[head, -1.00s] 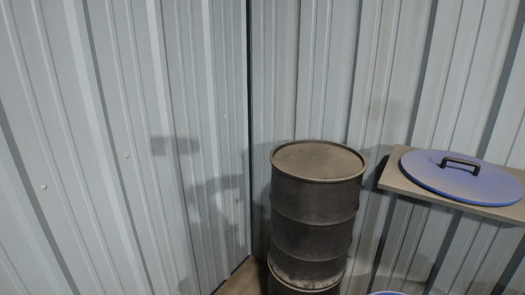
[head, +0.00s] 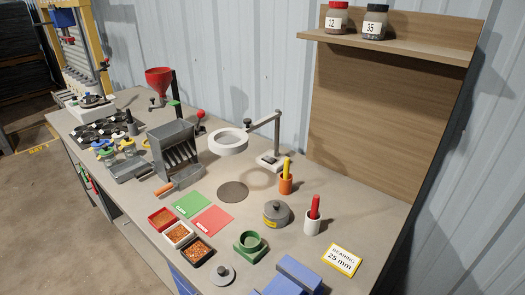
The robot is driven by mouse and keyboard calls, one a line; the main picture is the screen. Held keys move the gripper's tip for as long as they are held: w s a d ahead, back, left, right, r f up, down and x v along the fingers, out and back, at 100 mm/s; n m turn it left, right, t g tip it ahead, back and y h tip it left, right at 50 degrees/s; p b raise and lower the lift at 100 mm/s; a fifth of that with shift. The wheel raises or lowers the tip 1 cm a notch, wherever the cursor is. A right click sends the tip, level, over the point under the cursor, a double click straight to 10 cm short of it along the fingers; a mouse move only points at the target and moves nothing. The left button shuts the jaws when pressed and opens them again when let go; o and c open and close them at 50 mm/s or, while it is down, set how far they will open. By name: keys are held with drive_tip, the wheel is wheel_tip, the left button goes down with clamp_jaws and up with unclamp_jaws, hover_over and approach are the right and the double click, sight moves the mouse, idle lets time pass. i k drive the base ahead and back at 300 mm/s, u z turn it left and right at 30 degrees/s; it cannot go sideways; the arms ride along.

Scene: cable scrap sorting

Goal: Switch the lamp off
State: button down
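The lamp is a white ring lamp (head: 229,150) on a grey jointed arm, with a pale base (head: 269,162) standing on the workbench (head: 330,200) near the back wall. A small dark detail shows on the base; I cannot tell whether it is the switch. A faint ring-shaped patch lies on the bench near the lamp, but I cannot tell whether the lamp is lit. My gripper is not in view.
Around the lamp stand a grey slotted bin (head: 172,150), an orange holder (head: 286,184), a white holder (head: 312,224), a grey lidded pot (head: 276,213) and a dark disc (head: 233,191). A red funnel (head: 158,78) is behind left. A shelf board (head: 420,50) overhangs the right.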

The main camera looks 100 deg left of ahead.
sight(267, 158)
drive_tip(key=u, duration=1.3)
drive_tip(key=i, duration=2.3)
drive_tip(key=u, duration=3.85)
drive_tip(key=k, duration=0.3)
drive_tip(key=z, duration=0.2)
